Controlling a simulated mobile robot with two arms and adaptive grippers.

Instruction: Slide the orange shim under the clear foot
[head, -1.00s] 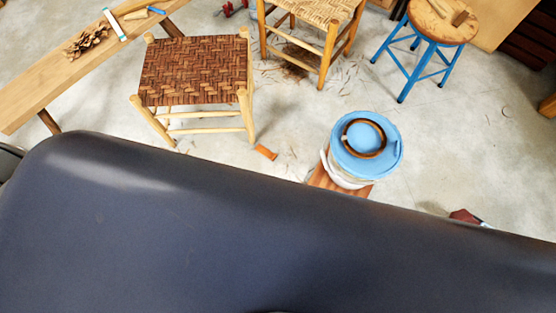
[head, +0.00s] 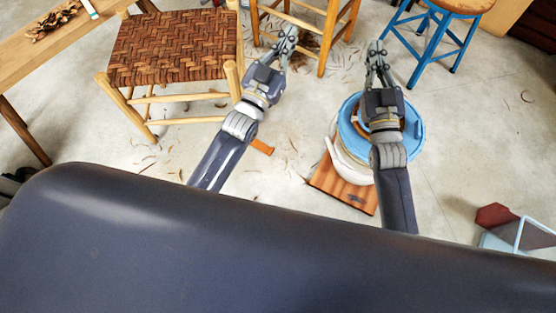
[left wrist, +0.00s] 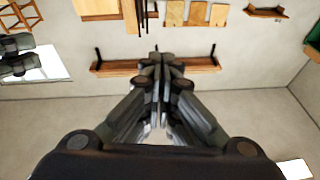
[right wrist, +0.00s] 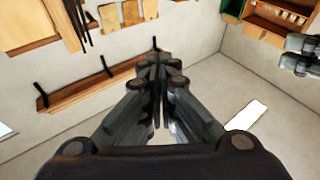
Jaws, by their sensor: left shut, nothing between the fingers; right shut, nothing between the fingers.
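The orange shim (head: 262,147) lies flat on the floor in the head view, just right of my left forearm, which may cover part of it. The stool with the brown woven seat (head: 172,47) stands upright to its upper left. Its front left foot (head: 151,137) shows on the floor; its front right foot is hidden behind my left arm. I cannot tell which foot is the clear one. My left gripper (head: 287,42) is shut and empty, beyond the shim. My right gripper (head: 376,56) is shut and empty, beyond the blue-lidded bucket (head: 412,140). Neither wrist view shows the shim.
The bucket stands on a wooden board (head: 335,190). A second pale wooden stool (head: 330,30) and a blue-legged stool (head: 421,38) stand behind. A bench (head: 35,50) is at the left. A pale blue-framed bin (head: 517,236) is at the right. Shavings litter the floor.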

